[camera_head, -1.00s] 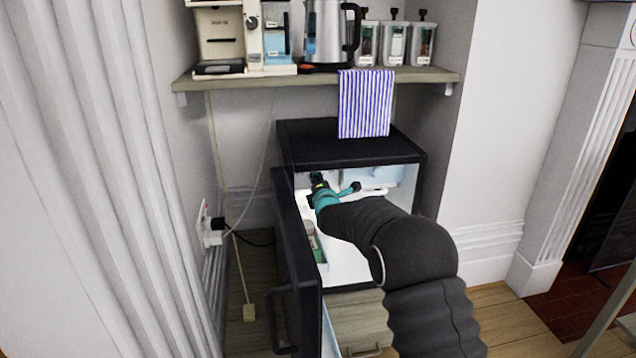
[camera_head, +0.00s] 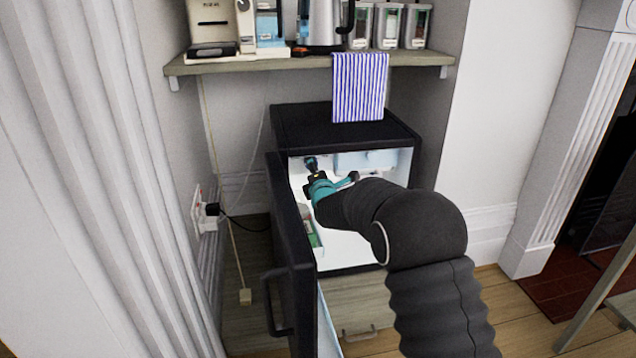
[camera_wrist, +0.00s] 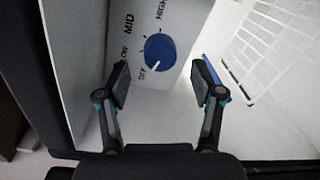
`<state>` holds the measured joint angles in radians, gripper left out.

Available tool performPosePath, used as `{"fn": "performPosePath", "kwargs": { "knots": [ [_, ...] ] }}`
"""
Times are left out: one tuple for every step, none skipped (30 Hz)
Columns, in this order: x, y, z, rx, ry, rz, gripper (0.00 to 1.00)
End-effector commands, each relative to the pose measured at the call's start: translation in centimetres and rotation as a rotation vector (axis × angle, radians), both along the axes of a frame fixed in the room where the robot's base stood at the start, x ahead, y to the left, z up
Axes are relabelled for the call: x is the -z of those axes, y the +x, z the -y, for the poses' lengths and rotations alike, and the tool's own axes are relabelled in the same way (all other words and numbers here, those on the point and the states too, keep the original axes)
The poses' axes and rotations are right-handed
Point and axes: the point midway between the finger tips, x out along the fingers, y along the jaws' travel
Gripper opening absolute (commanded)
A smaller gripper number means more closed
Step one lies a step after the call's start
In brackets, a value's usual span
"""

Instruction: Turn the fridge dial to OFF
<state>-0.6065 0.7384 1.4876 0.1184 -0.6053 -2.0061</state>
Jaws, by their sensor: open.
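The small black fridge (camera_head: 345,128) stands under the shelf with its door (camera_head: 290,250) open to the left. My gripper (camera_head: 330,178) is inside its lit upper part, near the back left. In the wrist view the blue round dial (camera_wrist: 160,50) sits on a pale panel marked OFF, MID and HIGH, with a partly covered label between OFF and MID. A short white mark on the dial points down-left, toward the OFF label (camera_wrist: 149,71). My gripper (camera_wrist: 161,80) is open, with one finger to each side below the dial, seemingly apart from it. The dial is not distinguishable in the head view.
A white wire rack (camera_wrist: 275,50) lies right of the dial panel. A green-labelled item (camera_head: 311,235) is inside the door. The shelf (camera_head: 310,62) above holds a coffee machine, kettle, jars and a hanging striped towel (camera_head: 359,88). A wall socket (camera_head: 205,210) is at left.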

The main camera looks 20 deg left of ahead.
Motion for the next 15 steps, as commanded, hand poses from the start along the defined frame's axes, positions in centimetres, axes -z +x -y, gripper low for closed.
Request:
{"fn": "performPosePath", "kwargs": {
  "knots": [
    [-0.1,-0.8,0.4,-0.001,-0.001,-0.001,0.67],
    [-0.1,-1.3,0.7,-0.001,-0.001,-0.001,0.67],
    [-0.2,-1.9,1.0,-0.001,0.000,0.000,0.67],
    [-0.2,-2.3,1.3,-0.001,-0.001,-0.001,0.67],
    [-0.2,-2.8,1.5,-0.001,-0.001,-0.001,0.67],
    [-0.3,-3.3,1.9,-0.001,-0.001,0.000,0.67],
    [-0.3,-3.8,2.1,-0.001,-0.001,0.000,0.67],
    [-0.3,-4.2,2.4,-0.002,-0.001,0.000,0.67],
    [-0.3,-4.7,2.7,-0.001,-0.001,0.000,0.67],
    [-0.4,-5.1,2.9,-0.001,-0.001,0.000,0.67],
    [-0.4,-5.4,3.1,-0.002,-0.001,0.000,0.67],
    [-0.4,-5.8,3.3,-0.002,-0.001,0.000,0.67],
    [-0.4,-6.1,3.5,-0.002,-0.001,0.000,0.67],
    [-0.4,-6.4,3.7,-0.001,-0.001,0.002,0.67],
    [-0.5,-6.7,3.8,-0.001,-0.001,0.002,0.67]
  ]
}}
